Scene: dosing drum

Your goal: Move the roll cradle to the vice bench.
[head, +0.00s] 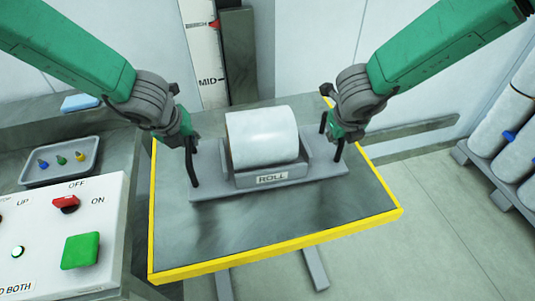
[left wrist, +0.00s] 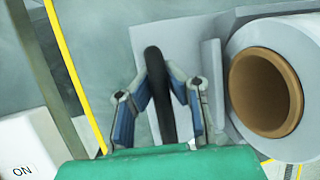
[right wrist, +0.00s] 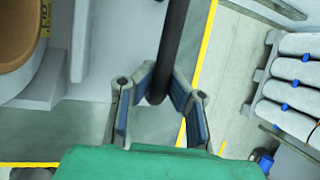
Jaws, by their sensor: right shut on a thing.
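The roll cradle (head: 272,178) is a grey tray-like base with a "ROLL" label and a black upright handle at each end. It carries a white roll (head: 262,137) and rests on, or just above, a dark yellow-edged table top (head: 300,226); I cannot tell which. My left gripper (head: 190,146) is at the left handle, which stands between its fingers in the left wrist view (left wrist: 158,85); whether they clamp it is unclear. My right gripper (head: 329,128) is shut on the right handle, also seen in the right wrist view (right wrist: 168,60).
At the left, a control box (head: 65,235) has a red switch and green button. Behind it, a grey tray (head: 60,163) holds small coloured items. A marked scale post (head: 205,50) stands behind the table. White rolls (head: 505,115) lie on a rack at the right, with open floor before it.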

